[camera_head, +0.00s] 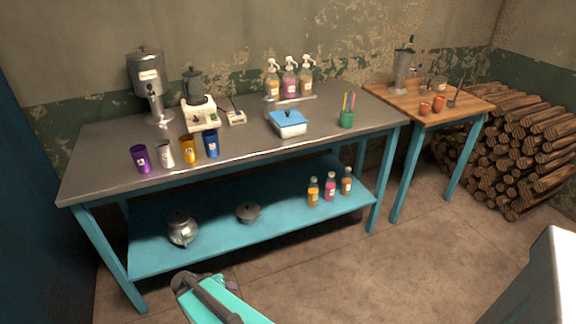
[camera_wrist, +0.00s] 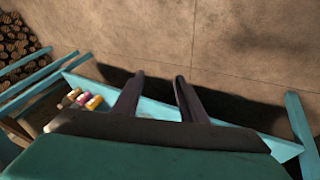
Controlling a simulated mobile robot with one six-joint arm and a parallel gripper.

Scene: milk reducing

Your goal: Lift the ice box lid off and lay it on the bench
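The ice box (camera_head: 290,128) is a small white box on the grey metal bench top (camera_head: 240,147), right of the middle. Its blue lid (camera_head: 288,116) with a small dark knob sits on top of it. My gripper shows in the wrist view (camera_wrist: 158,98), with two dark fingers spread apart and nothing between them. In the head view my teal arm (camera_head: 222,300) is at the bottom, in front of the bench and well away from the ice box. The fingertips are not clear there. The ice box does not show in the wrist view.
Several metal cups (camera_head: 189,148) stand along the front left edge. A green pen cup (camera_head: 347,119) stands right of the ice box, and pump bottles (camera_head: 290,82) stand behind it. Bare bench top lies left and front of the box. The lower shelf (camera_head: 270,225) holds pots and bottles.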

